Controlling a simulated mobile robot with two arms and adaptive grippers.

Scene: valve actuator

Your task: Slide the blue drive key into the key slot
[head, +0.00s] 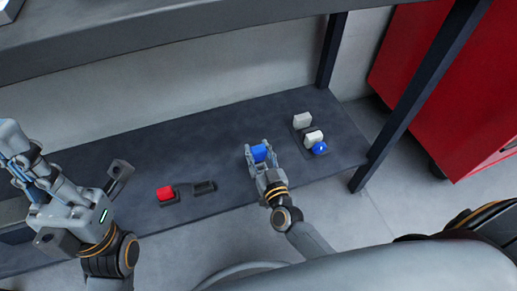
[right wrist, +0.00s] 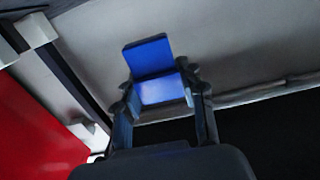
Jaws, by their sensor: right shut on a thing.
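The blue drive key (head: 259,153) is held in my right gripper (head: 261,156) above the middle of the grey shelf in the head view. In the right wrist view the blue key (right wrist: 157,75) shows as a block with a step between two faces, with the fingers (right wrist: 162,98) on either side of it. A dark fixture (head: 180,191) on the shelf carries a red block (head: 165,193) and, to its right, an empty dark recess (head: 204,187) that looks like the key slot. My left gripper (head: 14,152) is at the far left, fingers apart and empty.
A dark tray (head: 298,131) at the shelf's right holds two white blocks (head: 302,120) and a small blue round part (head: 320,148). Dark shelf posts (head: 420,90) stand at the right. An upper shelf (head: 170,35) overhangs the back.

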